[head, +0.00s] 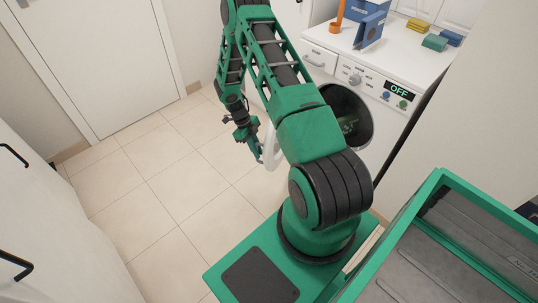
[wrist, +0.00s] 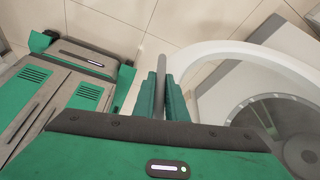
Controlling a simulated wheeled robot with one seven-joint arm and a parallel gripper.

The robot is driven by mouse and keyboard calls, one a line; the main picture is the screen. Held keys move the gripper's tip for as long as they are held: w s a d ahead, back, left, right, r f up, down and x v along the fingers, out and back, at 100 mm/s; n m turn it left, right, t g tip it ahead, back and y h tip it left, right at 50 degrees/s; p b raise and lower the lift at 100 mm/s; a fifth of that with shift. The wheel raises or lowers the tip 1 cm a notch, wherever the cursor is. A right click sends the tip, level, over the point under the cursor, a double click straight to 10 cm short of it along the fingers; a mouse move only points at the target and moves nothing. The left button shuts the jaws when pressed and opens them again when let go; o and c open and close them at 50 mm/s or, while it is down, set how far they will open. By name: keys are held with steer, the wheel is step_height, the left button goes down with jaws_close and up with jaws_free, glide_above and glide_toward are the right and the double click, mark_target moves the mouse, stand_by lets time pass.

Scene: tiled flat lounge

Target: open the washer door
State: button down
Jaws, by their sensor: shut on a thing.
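The white washer (head: 318,58) stands at the upper right of the head view, with its dark round drum opening (head: 357,122) partly hidden behind my arm. The washer door (head: 271,150), a white ring seen nearly edge-on, stands swung out from the front. In the wrist view the door's white rim (wrist: 205,54) curves across the right side. My gripper (head: 257,153) is at the door's outer edge. In the wrist view my gripper (wrist: 162,92) is shut on the grey bar-like door handle (wrist: 160,62).
The washer's panel display (head: 398,88) reads OFF. Boxes (head: 370,25), an orange item (head: 338,15) and coloured blocks (head: 435,42) sit on its top. Tiled floor (head: 150,200) is clear to the left. A room door (head: 85,60) and white cabinet (head: 45,235) bound it.

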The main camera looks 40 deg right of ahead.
steer(key=shift+w+a, duration=0.15)
steer(key=shift+w, duration=0.95)
steer(key=c, duration=2.1)
jaws_free()
steer(key=shift+s, duration=0.1)
steer(key=v, duration=1)
steer(key=shift+r, duration=0.35)
